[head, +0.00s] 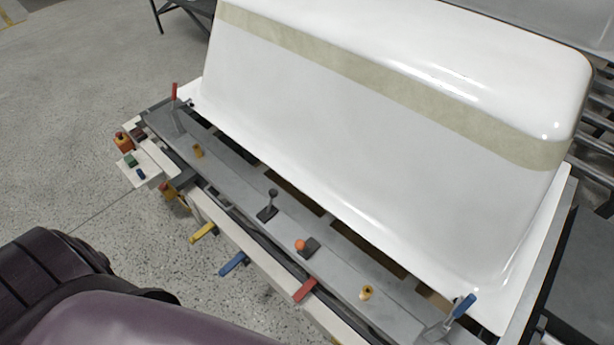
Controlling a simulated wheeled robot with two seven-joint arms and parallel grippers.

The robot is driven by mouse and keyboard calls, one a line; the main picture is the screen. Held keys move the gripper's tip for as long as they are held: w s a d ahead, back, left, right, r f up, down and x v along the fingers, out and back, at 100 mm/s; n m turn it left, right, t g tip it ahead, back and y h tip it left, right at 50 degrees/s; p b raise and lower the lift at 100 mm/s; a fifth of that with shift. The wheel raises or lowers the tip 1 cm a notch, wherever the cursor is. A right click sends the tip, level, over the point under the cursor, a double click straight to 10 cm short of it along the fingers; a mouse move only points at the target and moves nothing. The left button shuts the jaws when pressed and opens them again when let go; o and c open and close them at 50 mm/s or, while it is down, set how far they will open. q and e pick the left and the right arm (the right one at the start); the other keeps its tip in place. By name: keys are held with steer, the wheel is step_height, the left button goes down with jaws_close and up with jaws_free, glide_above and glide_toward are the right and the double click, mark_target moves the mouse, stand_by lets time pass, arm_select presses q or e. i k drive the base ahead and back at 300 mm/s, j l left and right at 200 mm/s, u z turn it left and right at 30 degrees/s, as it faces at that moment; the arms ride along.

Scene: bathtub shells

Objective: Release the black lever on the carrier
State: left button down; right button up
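The carrier (232,193) is a grey metal frame with a rail along its near side. The black lever (270,203) stands upright near the middle of this rail, with a dark knob on a short stem and a dark base plate. A white bathtub shell (390,130) with a beige band lies upside down on the carrier, behind the lever. Neither of my grippers is in view. One of my arms, dark and purple, fills the lower left, apart from the lever.
Near the lever are an orange-knobbed lever (302,246), a red lever (174,92), a blue lever (463,306), and yellow (203,232), blue (233,264) and red (305,291) handles. A button panel (142,165) juts out left. Speckled floor (80,130) is clear at left.

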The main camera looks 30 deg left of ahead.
mark_target(274, 193)
steer(key=j+z, duration=0.5)
steer(key=j, duration=1.4)
steer(key=k, duration=0.1)
